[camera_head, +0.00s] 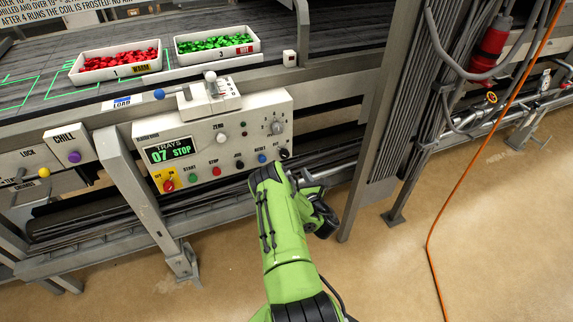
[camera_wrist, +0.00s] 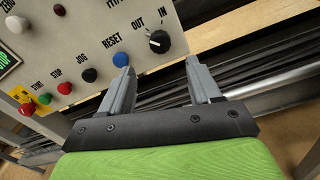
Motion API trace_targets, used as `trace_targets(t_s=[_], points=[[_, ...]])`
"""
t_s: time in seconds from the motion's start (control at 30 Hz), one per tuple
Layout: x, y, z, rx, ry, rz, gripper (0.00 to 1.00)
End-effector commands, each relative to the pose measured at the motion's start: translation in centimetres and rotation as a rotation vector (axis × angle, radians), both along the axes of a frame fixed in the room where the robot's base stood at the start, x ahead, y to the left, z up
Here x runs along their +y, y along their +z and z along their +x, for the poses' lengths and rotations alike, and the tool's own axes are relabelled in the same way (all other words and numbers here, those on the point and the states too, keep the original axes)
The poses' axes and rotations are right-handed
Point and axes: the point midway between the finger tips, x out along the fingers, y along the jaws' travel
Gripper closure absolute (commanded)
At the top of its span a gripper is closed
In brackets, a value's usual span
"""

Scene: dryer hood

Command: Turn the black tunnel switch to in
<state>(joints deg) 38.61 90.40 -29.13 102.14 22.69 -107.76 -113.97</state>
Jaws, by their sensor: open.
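The black tunnel switch (camera_wrist: 159,42) is a round knob at the panel's lower right corner, with OUT and IN printed above it. A pale mark shows on its left part, seemingly toward OUT. It also shows just above my arm's far end in the head view (camera_head: 284,154). My gripper (camera_wrist: 157,68) is open and empty. Its two fingers point at the panel from just below the knob, one to either side of it in the picture, apparently not touching it. My arm mostly hides the gripper in the head view.
The control panel (camera_head: 205,144) has a blue RESET button (camera_wrist: 120,59) left of the knob and several other buttons. Dark rails (camera_wrist: 236,70) run right of and below the panel. Trays of red pieces (camera_head: 115,62) and green pieces (camera_head: 217,44) stand above.

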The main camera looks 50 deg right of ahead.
Motion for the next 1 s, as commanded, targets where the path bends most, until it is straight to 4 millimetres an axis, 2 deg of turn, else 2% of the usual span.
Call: trace_targets(t_s=[0.1, 0.3, 0.5, 0.73, 1.0], points=[[-1.5, 0.0, 2.7, 0.000, 0.005, -0.004, 0.37], [-3.8, 0.0, 6.6, 0.000, 0.003, -0.001, 0.37], [-5.0, 0.1, 8.3, 0.001, -0.001, 0.001, 0.37], [-5.0, 0.2, 8.4, 0.001, -0.002, 0.002, 0.37], [-5.0, 0.1, 8.4, 0.001, -0.002, 0.002, 0.77]])
